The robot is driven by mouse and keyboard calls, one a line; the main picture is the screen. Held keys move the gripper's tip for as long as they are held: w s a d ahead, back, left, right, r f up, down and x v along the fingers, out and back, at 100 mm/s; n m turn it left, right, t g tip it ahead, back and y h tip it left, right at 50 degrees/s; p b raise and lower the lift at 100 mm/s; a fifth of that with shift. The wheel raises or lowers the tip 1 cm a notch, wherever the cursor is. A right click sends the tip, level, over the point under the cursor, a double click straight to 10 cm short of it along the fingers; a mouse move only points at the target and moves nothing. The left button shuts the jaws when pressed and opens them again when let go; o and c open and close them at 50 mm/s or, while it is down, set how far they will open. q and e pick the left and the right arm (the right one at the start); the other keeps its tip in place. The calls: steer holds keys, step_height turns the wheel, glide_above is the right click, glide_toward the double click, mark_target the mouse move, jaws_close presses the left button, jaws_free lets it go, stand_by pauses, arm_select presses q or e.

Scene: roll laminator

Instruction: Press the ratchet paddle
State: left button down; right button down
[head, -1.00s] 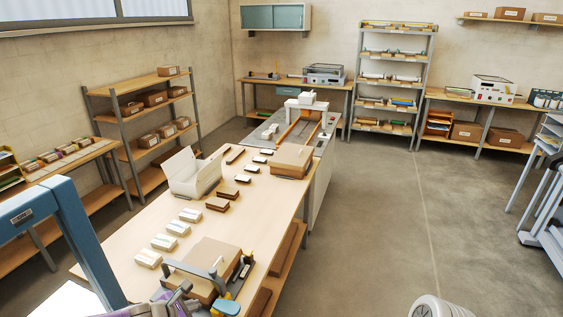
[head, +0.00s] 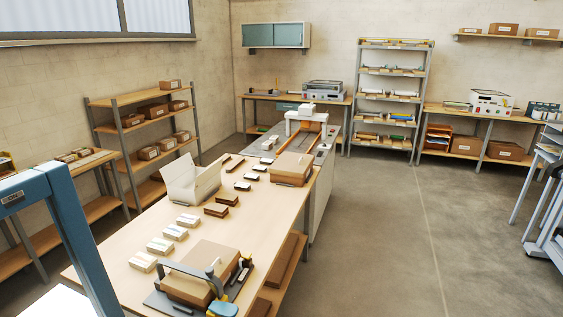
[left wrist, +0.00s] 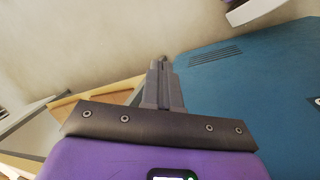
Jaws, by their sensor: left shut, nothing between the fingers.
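A holding rig with a grey base stands at the near end of the long table in the head view, with a brown box (head: 200,272) on it. My right gripper is in neither view.
White-topped packs (head: 160,245) and dark brown blocks (head: 216,210) lie on the long table, with an open white box (head: 192,183) and a brown carton (head: 291,168) farther back. A blue frame (head: 62,220) fills the left foreground. A blue vented panel (left wrist: 255,85) is close beside my left gripper.

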arm_select(q)
steer(key=s+d+f+m+h+b, duration=0.1)
steer(key=s+d+f+m, duration=0.3)
steer(key=s, duration=0.1)
steer(key=shift+f+m+g, duration=0.3)
steer(key=shift+m, duration=0.1)
steer(key=shift+s+d, duration=0.1)
